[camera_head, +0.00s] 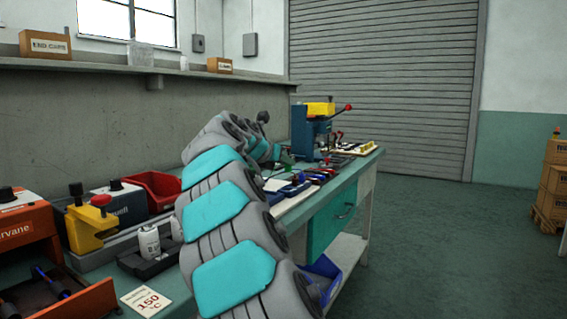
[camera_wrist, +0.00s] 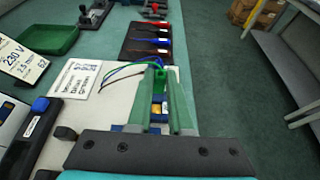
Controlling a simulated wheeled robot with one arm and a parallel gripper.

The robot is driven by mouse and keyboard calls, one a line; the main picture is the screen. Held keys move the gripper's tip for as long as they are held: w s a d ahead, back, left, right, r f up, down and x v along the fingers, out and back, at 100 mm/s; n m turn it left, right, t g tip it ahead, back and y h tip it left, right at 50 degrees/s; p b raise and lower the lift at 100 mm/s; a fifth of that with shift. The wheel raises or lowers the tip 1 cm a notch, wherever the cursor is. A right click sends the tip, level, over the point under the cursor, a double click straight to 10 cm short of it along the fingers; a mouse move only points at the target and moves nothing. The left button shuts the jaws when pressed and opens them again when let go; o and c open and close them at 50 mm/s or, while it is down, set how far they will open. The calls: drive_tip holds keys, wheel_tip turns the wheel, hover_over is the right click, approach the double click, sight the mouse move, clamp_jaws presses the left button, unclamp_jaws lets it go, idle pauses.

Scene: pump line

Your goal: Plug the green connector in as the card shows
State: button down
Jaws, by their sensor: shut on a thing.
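My gripper (camera_wrist: 160,80) is shut, its two long green fingers closed on a small green piece, which looks like the green connector (camera_wrist: 157,74). Blue and green wires run from there to the left. Below the connector, between the fingers, small blue and yellow parts (camera_wrist: 158,106) show; I cannot tell whether the connector touches them. A white printed card (camera_wrist: 80,78) lies left of the gripper, its print too small to read. In the head view my arm covers most of the work area, and the connector cannot be made out.
A dark mat (camera_wrist: 148,42) with blue- and red-handled tools lies beyond. A green tray (camera_wrist: 50,36) and a card reading 230 V (camera_wrist: 20,60) stand at left. A blue press (camera_head: 304,135) stands at the bench's far end.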

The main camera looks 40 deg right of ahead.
sight(285, 191)
drive_tip(key=shift+f+b, duration=1.6)
drive_tip(key=shift+b, duration=0.3)
drive_tip(key=shift+f+p, duration=0.4)
drive_tip(key=shift+f, duration=0.1)
drive_tip(key=shift+f+p, duration=0.15)
drive_tip(key=shift+p, duration=1.05)
drive_tip(key=shift+f+p, duration=0.55)
drive_tip(key=shift+p, duration=0.9)
idle(0.7)
drive_tip(key=c, duration=1.1)
unclamp_jaws()
drive_tip(key=shift+r, duration=0.2)
